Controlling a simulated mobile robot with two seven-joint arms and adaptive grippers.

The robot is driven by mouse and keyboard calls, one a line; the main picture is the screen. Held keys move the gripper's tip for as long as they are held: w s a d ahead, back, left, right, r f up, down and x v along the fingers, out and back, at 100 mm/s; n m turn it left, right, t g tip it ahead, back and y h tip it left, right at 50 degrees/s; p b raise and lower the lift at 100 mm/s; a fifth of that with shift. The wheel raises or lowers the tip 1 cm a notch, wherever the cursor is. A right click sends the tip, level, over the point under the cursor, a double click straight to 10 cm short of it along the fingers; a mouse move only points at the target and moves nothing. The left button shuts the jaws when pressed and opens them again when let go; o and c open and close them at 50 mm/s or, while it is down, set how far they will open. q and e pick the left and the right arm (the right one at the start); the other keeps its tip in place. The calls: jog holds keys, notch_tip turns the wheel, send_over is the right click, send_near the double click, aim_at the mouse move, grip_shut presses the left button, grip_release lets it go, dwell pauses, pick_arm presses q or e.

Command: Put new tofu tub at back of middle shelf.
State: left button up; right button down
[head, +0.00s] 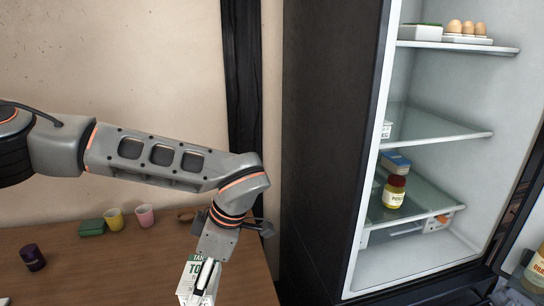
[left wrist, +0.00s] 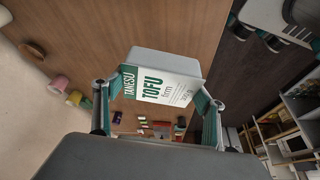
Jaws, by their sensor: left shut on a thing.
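The tub is over or near the wooden table, outside the fridge. The open fridge stands to the right. Its middle glass shelf (head: 440,134) holds a small white item (head: 386,130) at the left, partly hidden by the fridge's side wall. My right gripper is not in view.
The top shelf (head: 460,47) holds a tub and an egg tray (head: 467,39). The lower shelf holds a red-lidded jar (head: 394,192) and a blue box (head: 397,162). Cups (head: 145,216), a green block (head: 91,228) and a dark jar (head: 33,257) stand on the table (head: 110,270). Much of the middle shelf is clear.

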pick_arm(q)
jog(key=s+a+f+m+t+h, duration=0.3)
jog(key=a+m, duration=0.5)
jog(key=m, duration=1)
jog(key=shift+a+t+h, duration=0.15)
jog(key=shift+t+h, duration=0.65)
jog(key=shift+t, duration=0.1)
jog(key=shift+w+r, duration=0.1)
jog(key=shift+w, duration=0.05)
